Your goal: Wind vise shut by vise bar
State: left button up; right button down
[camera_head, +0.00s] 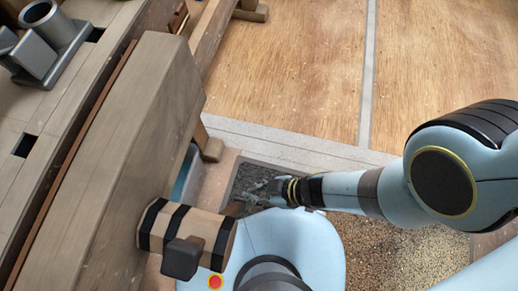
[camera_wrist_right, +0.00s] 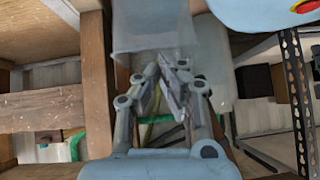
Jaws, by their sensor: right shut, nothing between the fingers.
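The vise's long wooden jaw (camera_head: 125,130) runs along the bench edge at the left in the head view; only a narrow dark gap shows between it and the bench. Its banded wooden hub (camera_head: 190,228) sticks out toward the right. A dark block (camera_head: 181,258), seemingly an end of the vise bar, shows at the hub's front; the rest of the bar is hidden or unclear. My right gripper (camera_head: 246,198) is just beyond the hub's right end, empty, and I cannot tell whether it touches. In the wrist view its fingertips (camera_wrist_right: 167,62) are together. My left gripper is not in view.
The workbench top (camera_head: 50,110) carries a grey metal holder (camera_head: 50,40) at upper left. Wooden legs and a beam stand behind the jaw. The wooden floor (camera_head: 290,70) beyond is open. In the wrist view, a pale translucent container (camera_wrist_right: 155,28) lies beyond the fingertips.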

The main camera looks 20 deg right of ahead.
jog(key=s+a, duration=0.1)
jog(key=s+a+f+b, duration=0.1)
jog(key=s, duration=0.1)
jog(key=shift+f+m+g+y, duration=0.1)
jog(key=shift+m+g+y, duration=0.2)
jog(key=shift+g, duration=0.1)
jog(key=shift+w, duration=0.1)
